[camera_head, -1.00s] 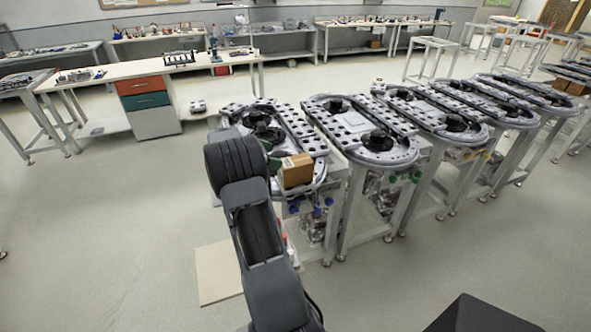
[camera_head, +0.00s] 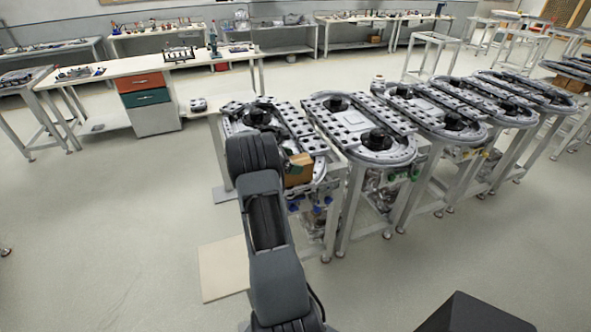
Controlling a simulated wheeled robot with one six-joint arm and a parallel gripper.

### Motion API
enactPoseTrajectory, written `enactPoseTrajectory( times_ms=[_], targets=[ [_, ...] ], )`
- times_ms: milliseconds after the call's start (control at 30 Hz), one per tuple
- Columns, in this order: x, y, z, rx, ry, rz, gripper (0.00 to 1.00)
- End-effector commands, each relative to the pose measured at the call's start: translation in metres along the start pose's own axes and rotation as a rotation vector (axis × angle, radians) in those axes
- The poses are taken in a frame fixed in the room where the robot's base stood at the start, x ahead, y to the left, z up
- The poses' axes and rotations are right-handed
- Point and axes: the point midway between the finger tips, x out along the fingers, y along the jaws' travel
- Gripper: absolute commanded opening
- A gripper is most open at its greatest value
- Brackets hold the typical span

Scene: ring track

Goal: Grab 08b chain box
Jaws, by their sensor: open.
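A small brown cardboard box (camera_head: 300,172), likely the chain box, is at the front end of the leftmost ring track (camera_head: 305,140). Its label is too small to read. My arm reaches up from the bottom of the picture, and its thick dark wrist covers the box's left side. My gripper (camera_head: 284,163) is open, just left of the box and mostly hidden by the wrist. I cannot tell whether its fingers touch the box or stand around it.
More ring tracks (camera_head: 368,135) on metal legs stand close on the right. A workbench (camera_head: 120,82) with a drawer cabinet (camera_head: 152,110) is at the back left. A beige board (camera_head: 225,268) lies on the floor left of my arm.

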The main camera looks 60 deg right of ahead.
Motion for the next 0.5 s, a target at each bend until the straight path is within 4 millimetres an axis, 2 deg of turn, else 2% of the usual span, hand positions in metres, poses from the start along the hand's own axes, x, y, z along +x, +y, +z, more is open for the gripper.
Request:
enactPoseTrajectory(
  times_ms=[100,500],
  targets=[
    [-0.0003,0.0002,-0.0004,0.0,0.0,0.001,0.99],
    [-0.0007,0.0002,-0.0003,0.0,0.0,0.001,0.61]
  ],
)
